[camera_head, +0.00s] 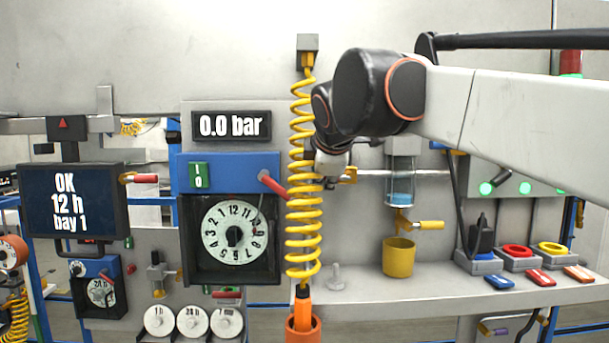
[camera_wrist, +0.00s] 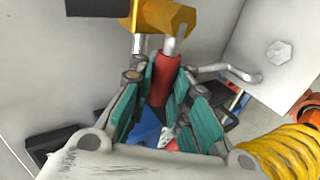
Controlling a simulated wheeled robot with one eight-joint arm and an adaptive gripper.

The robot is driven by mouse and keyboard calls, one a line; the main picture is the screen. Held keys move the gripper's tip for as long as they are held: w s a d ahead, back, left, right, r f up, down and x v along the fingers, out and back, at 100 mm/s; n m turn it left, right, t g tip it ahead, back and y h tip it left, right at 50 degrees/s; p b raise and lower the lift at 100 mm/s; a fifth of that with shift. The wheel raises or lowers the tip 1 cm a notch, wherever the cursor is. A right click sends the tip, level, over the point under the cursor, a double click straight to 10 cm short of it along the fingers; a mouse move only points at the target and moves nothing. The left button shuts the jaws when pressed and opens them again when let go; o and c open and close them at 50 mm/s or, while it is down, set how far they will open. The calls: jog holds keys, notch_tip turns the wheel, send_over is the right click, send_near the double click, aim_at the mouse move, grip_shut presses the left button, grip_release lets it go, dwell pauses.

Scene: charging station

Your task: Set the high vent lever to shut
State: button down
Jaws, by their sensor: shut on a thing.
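In the wrist view, my gripper (camera_wrist: 166,92) has its green-padded fingers closed on both sides of a red lever handle (camera_wrist: 164,72). The handle's metal stem runs up to a yellow valve body (camera_wrist: 158,14) on a pipe. I take this to be the high vent lever; no label on it is readable. In the head view, the yellow valve (camera_head: 346,175) sits on a horizontal silver pipe beside my wrist. There the fingers and the gripped handle are mostly hidden behind the yellow coil and my arm.
The yellow coiled hose (camera_head: 303,235) hangs close in front of my gripper and shows in the wrist view (camera_wrist: 285,150). A gauge cylinder (camera_head: 400,180), a yellow cup (camera_head: 398,257) and a blue switch box (camera_head: 228,172) are nearby. The display reads 0.0 bar (camera_head: 231,125).

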jog(key=shift+f+n, duration=0.15)
jog(key=shift+n, duration=0.15)
dwell(0.4)
jog(key=c, duration=1.9)
grip_release()
jog(key=o, duration=0.4)
jog(key=shift+s, duration=0.15)
jog(key=shift+s+a, duration=0.1)
jog(key=shift+s, duration=0.05)
jog(key=shift+w, duration=0.2)
jog(key=shift+h, duration=0.3)
jog(key=v, duration=1.2)
jog(key=shift+s, duration=0.15)
